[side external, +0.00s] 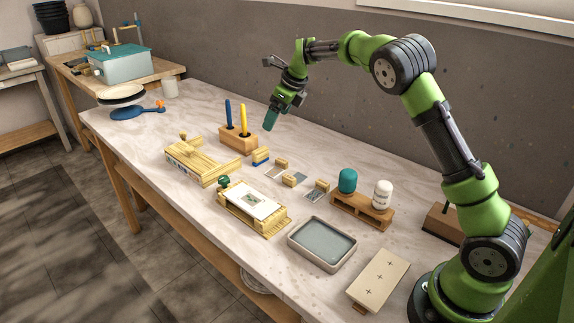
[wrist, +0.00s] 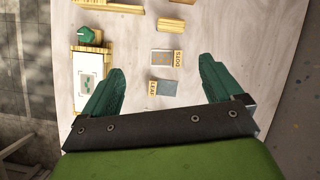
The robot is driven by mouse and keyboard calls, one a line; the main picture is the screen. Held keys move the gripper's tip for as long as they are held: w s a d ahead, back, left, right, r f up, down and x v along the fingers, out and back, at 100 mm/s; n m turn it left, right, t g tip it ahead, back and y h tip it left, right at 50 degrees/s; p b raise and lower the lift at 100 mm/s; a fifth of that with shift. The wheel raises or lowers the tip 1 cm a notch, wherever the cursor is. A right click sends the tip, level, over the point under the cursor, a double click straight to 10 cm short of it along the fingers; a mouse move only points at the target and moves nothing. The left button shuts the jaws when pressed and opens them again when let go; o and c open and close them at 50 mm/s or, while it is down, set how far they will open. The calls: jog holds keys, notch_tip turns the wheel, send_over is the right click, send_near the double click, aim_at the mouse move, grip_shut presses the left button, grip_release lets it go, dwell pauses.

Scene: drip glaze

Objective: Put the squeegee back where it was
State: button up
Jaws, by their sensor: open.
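A small wooden block with a blue edge (side external: 261,157), which looks like the squeegee, lies on the table in front of the wooden holder (side external: 239,139). I cannot be sure that it is the squeegee. What looks like the same block (wrist: 171,24) shows near the top of the wrist view. My gripper (side external: 271,119) is in the air above the back of the table, right of the holder. In the wrist view, its green fingers (wrist: 155,88) are spread wide with nothing between them, and the table lies well below.
The holder has a blue and a yellow upright handle. A slatted wooden frame (side external: 201,165), a printing bed with paper (side external: 252,202), small labelled cards (side external: 275,173), a teal-and-white jar rack (side external: 362,210), a grey tray (side external: 322,244) and a beige board (side external: 379,279) stand around.

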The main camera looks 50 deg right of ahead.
jog(key=s+a+r+n+y, duration=0.1)
jog(key=s+a+r+n, duration=0.2)
jog(key=s+n, duration=0.25)
jog(key=s+a+r+n+t, duration=0.1)
jog(key=s+a+r+n, duration=0.3)
jog(key=s, duration=0.3)
jog(key=s+a+r+n+y, duration=0.1)
jog(key=s+a+r+n, duration=0.2)
jog(key=s+n, duration=0.25)
jog(key=s+a+f+n, duration=0.2)
jog(key=s+n, duration=0.4)
jog(key=s, duration=0.2)
jog(key=s+a+f+n+t, duration=0.1)
jog(key=s+a+f+n, duration=0.1)
jog(key=s+n, duration=0.5)
jog(key=shift+s+a+h, duration=0.3)
jog(key=shift+s+a, duration=0.4)
jog(key=shift+a, duration=0.1)
jog(key=shift+r, duration=0.1)
